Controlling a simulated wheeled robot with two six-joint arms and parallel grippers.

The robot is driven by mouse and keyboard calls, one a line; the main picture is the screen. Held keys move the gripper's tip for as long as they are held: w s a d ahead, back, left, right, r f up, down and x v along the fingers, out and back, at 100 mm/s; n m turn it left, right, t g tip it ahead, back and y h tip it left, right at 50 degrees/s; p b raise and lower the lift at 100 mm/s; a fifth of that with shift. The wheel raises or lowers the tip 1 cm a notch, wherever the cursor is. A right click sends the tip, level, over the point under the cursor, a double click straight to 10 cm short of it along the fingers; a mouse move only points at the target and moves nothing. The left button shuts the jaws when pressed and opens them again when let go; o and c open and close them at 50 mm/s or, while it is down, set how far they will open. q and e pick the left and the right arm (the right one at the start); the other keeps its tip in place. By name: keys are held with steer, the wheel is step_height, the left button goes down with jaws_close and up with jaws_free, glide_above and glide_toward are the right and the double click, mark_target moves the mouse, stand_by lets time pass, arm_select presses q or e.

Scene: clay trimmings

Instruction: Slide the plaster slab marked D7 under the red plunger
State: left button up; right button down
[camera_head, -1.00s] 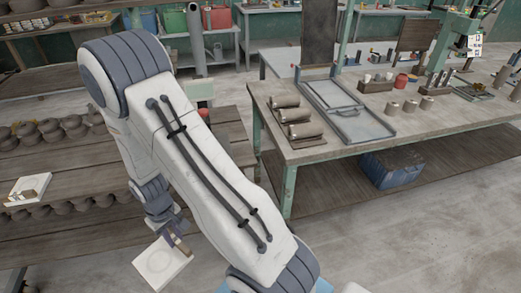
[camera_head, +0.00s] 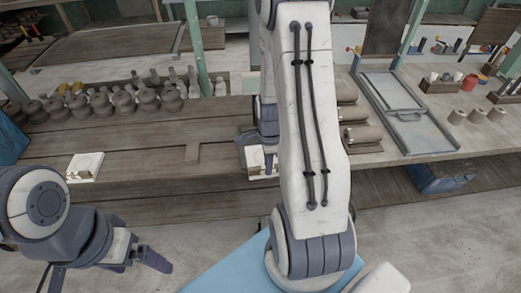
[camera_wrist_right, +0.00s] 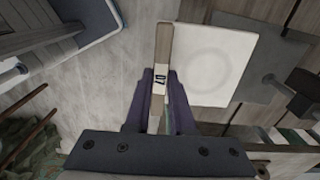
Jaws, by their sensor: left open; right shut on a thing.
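My right gripper (camera_wrist_right: 158,100) is shut on a white plaster slab (camera_wrist_right: 210,65) by its wooden edge, where a label that appears to read D7 shows. In the head view my right arm hides most of this gripper, and a small part of the held slab (camera_head: 255,157) shows at the bench's front edge. In the right wrist view a grey plate (camera_wrist_right: 262,48) lies behind the slab, with a rod and dark block (camera_wrist_right: 302,83) at its right. I cannot make out a red plunger. My left gripper (camera_head: 138,264) is open and empty at lower left.
Another pale slab (camera_head: 85,166) lies on the wooden bench (camera_head: 140,180) at left, with a row of brown clay pieces (camera_head: 120,102) behind it. At right stands a table with rolls and a framed screen (camera_head: 405,115).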

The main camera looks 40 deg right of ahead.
steer(key=shift+w+d+m, duration=0.15)
steer(key=shift+d+m, duration=0.15)
steer(key=shift+m, duration=0.1)
steer(key=shift+w+f+b, duration=0.5)
steer(key=shift+f+b, duration=0.2)
steer(key=shift+w+d+f+b, duration=0.4)
steer(key=shift+f+b, duration=0.2)
steer(key=shift+f, duration=0.1)
steer(key=shift+w+d+f+b, duration=0.25)
steer(key=shift+w+f+b, duration=0.15)
steer(key=shift+f+b, duration=0.25)
steer(key=shift+w+d+r, duration=0.1)
steer(key=shift+w+d, duration=0.05)
steer(key=shift+w, duration=0.15)
steer(key=shift+w+d+p, duration=0.35)
steer(key=shift+w+d, duration=0.1)
steer(key=shift+w, duration=0.25)
steer(key=shift+w+d, duration=0.55)
steer(key=shift+w, duration=0.35)
steer(key=shift+w+d, duration=0.6)
steer(key=shift+w, duration=0.35)
steer(key=shift+w+d, duration=0.55)
steer(key=shift+w, duration=0.35)
steer(key=shift+w+f, duration=0.1)
steer(key=shift+f, duration=0.1)
steer(key=shift+w+d+f, duration=0.1)
steer(key=shift+w+d, duration=0.1)
steer(key=shift+w, duration=0.2)
